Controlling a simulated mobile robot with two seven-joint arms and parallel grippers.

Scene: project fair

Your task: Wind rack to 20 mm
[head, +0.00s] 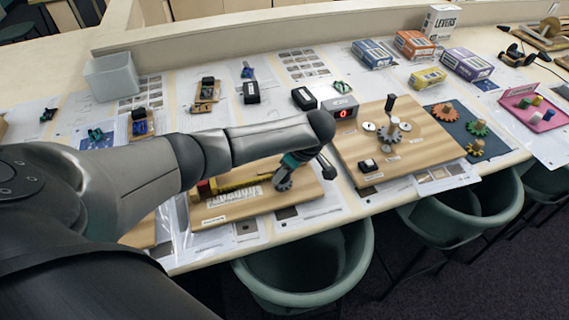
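A wooden board (236,208) lies near the front edge of the table, partly behind my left arm. On it are a pale toothed rack (238,196), a yellow scale strip (250,179) and a grey pinion gear (283,181) at the rack's right end. The scale's marks are too small to read. My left arm crosses over the board, and its wrist bends down beside the pinion. My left gripper (318,168) is small and dark there. I cannot tell whether its fingers are apart or closed, or whether they touch a crank. My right gripper is not in view.
Right of the rack board stands another board (430,150) with gears and a black post; a box with a red 0 display (341,109) stands behind it. A dark mat (455,128) holds coloured gears. Green chairs (305,268) stand along the front edge. A grey bin (112,76) is back left.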

